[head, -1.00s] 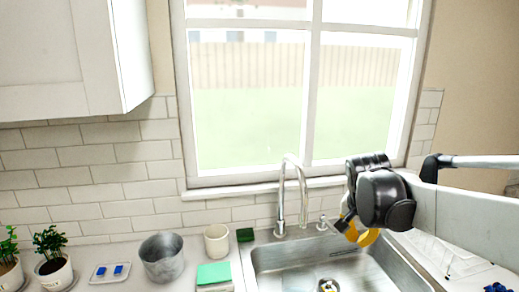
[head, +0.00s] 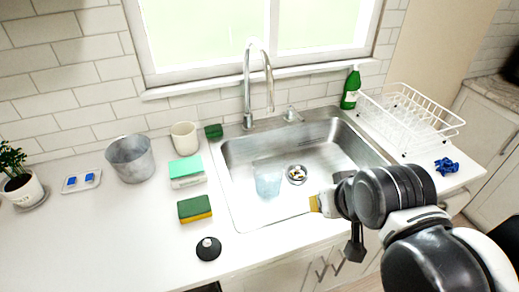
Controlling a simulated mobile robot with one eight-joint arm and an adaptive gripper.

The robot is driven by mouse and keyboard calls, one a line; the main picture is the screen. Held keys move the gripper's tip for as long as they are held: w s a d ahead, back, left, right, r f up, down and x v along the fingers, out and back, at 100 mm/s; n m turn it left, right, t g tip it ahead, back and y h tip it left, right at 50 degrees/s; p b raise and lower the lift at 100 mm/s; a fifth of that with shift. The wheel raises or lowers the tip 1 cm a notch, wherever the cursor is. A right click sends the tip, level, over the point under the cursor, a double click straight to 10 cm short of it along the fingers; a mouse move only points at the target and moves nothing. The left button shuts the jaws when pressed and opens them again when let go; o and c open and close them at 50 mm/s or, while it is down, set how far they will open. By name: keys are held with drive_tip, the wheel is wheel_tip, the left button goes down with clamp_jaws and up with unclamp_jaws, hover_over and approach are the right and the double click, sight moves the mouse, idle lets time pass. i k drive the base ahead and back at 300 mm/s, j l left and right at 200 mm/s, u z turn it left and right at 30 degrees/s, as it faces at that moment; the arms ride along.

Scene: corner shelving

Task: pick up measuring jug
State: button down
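A translucent pale-blue vessel (head: 268,181), which looks like the measuring jug, stands in the left part of the steel sink (head: 335,158). Its markings and handle cannot be made out. My gripper (head: 318,203) is at the sink's front edge, to the right of the vessel and apart from it in the picture. Only a yellowish fingertip and a dark part hanging below show, and the arm hides the rest. I cannot tell whether it is open or shut.
A tall faucet (head: 247,85) rises behind the sink. A white dish rack (head: 412,118) and a green bottle (head: 351,88) stand to the right. A metal bucket (head: 130,158), cream cup (head: 185,136), sponge (head: 194,208) and black round item (head: 208,249) are left.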

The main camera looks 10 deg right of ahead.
sight(268, 165)
drive_tip(key=u, duration=2)
drive_tip(key=z, duration=1.85)
drive_tip(key=i+j+z, duration=0.1)
drive_tip(key=z, duration=0.35)
drive_tip(key=j+z, duration=0.35)
drive_tip(key=z, duration=0.15)
drive_tip(key=i+j+z, duration=0.1)
drive_tip(key=j+z, duration=0.2)
drive_tip(key=z, duration=0.15)
